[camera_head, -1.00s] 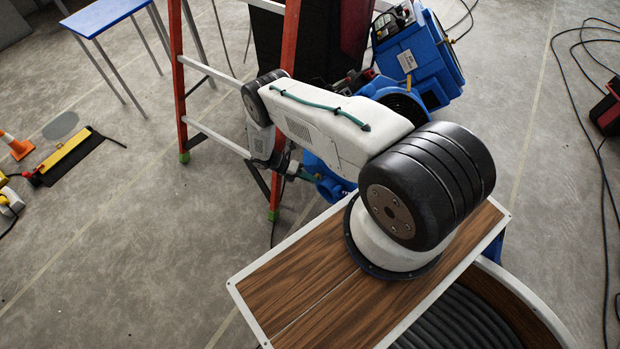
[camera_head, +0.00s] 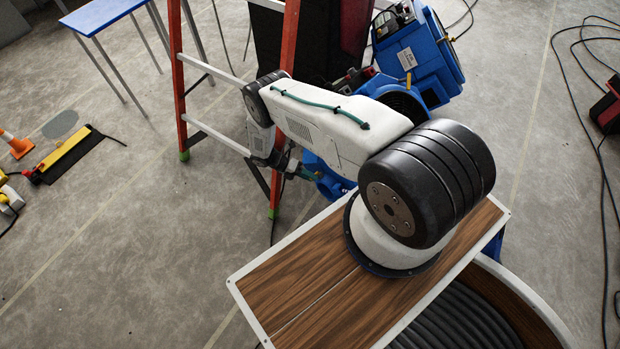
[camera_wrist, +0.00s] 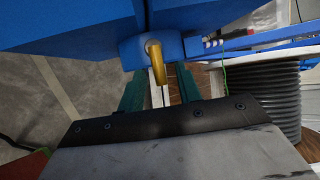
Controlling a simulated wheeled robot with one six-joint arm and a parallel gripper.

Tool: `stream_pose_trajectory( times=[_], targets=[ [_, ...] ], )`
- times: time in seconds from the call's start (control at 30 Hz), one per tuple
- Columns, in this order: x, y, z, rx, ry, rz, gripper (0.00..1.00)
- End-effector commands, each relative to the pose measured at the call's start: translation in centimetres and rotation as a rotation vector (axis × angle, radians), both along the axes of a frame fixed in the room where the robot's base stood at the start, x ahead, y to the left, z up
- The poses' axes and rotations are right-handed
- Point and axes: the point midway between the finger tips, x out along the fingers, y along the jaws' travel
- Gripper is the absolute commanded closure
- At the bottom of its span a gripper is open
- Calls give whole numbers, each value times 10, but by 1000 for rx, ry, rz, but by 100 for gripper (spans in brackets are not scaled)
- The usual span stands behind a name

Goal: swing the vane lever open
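The vane lever (camera_wrist: 157,62) is a short brass-coloured bar sticking out of a blue housing (camera_wrist: 133,50) in the wrist view. My gripper (camera_wrist: 160,86) has two green fingers, standing apart on either side of the lever's line. The lever's free end appears between or just above the fingertips; I cannot tell whether either finger touches it. In the head view my gripper (camera_head: 308,174) is small, beside the lower blue machine (camera_head: 328,180), which is partly hidden by my arm. The lever at my gripper cannot be made out there.
A red-orange stepladder (camera_head: 283,110) stands close to my wrist. Another blue machine (camera_head: 425,65) stands behind my arm. A blue table (camera_head: 100,15) is at the back left. Cables (camera_head: 575,90) lie on the right.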

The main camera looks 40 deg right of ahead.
Motion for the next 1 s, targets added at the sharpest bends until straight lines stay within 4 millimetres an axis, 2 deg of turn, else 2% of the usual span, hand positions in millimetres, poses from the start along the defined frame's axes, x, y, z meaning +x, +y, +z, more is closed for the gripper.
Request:
stream_pose_trajectory(
  times=[0.17,0.33,0.5,0.7,0.9,1.0],
  targets=[
    [1,0,11,0,0,0,66],
    [2,0,39,1,-2,0,66],
    [-48,11,39,1,9,0,66],
    [-95,22,44,0,7,2,66],
    [-133,31,48,1,3,2,66],
    [-145,35,49,0,1,3,66]
  ],
)
